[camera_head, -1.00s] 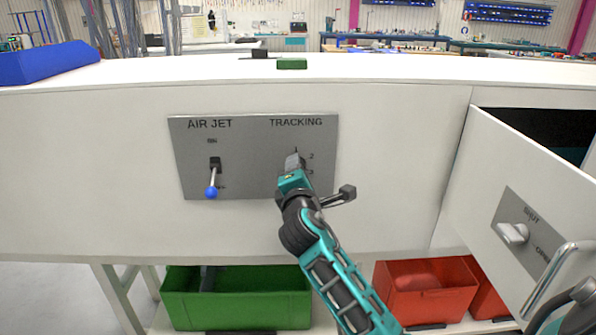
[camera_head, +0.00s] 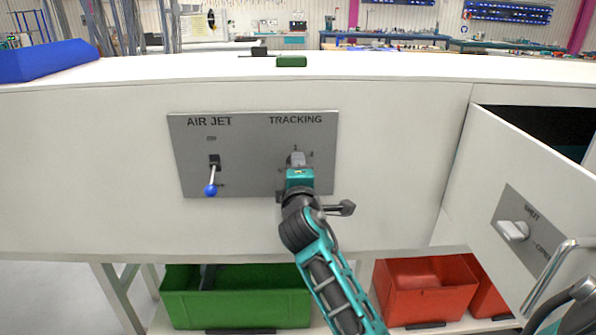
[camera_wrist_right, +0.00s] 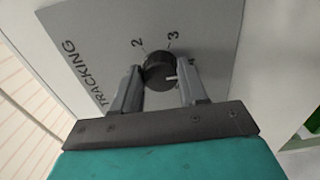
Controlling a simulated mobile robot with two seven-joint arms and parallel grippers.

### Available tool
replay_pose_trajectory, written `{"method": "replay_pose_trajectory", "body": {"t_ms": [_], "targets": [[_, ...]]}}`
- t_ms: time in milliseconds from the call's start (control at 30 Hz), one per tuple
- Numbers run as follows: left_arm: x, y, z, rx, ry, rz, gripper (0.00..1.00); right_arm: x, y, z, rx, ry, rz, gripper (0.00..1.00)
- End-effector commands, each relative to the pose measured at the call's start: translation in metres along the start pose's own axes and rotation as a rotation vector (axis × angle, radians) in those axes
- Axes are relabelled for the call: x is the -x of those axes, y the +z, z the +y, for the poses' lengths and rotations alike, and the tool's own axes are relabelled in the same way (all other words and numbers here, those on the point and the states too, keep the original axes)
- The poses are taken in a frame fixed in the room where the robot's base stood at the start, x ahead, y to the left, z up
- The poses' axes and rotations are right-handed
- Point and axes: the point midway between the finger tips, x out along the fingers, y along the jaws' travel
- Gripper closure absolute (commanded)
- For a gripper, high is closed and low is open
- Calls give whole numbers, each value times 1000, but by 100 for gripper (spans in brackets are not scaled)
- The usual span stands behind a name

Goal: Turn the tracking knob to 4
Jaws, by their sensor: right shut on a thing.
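The tracking knob (camera_wrist_right: 159,72) is a dark round knob on the grey panel (camera_head: 240,180), under the word TRACKING. My right gripper (camera_head: 298,163) is at the panel, its arm rising from below. In the right wrist view, the gripper (camera_wrist_right: 160,85) has one finger on each side of the knob and is shut on it. The knob's white mark points right toward the right finger, past the 3. The 2 and 3 are readable. The label near that finger is mostly hidden, so I cannot tell which number the mark meets. My left gripper is not in view.
An air jet lever with a blue ball (camera_head: 211,190) hangs down left of the knob. An open door (camera_head: 530,190) with a shut/open latch and metal handle stands at the right. Green (camera_head: 240,312) and red (camera_head: 425,300) bins sit below the panel.

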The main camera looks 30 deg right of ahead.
Motion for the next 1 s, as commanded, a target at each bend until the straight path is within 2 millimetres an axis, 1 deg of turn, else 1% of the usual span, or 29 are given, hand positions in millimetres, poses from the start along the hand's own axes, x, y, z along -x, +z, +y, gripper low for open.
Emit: {"method": "replay_pose_trajectory", "body": {"t_ms": [200, 233, 500, 767, 867, 1000], "targets": [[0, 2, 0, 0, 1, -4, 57, 0, 0, 0, 1, -2, -1, 88], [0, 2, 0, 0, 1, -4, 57, 0, 0, 0, 1, -2, -1, 56], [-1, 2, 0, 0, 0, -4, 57, 0, 0, 0, 2, -1, 0, 32], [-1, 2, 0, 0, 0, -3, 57, 2, 0, 0, 2, -1, 0, 32], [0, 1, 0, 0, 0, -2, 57, 11, 0, -1, 2, -1, 1, 32], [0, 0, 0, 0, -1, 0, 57, 34, 0, -1, 1, -3, 1, 32]]}}
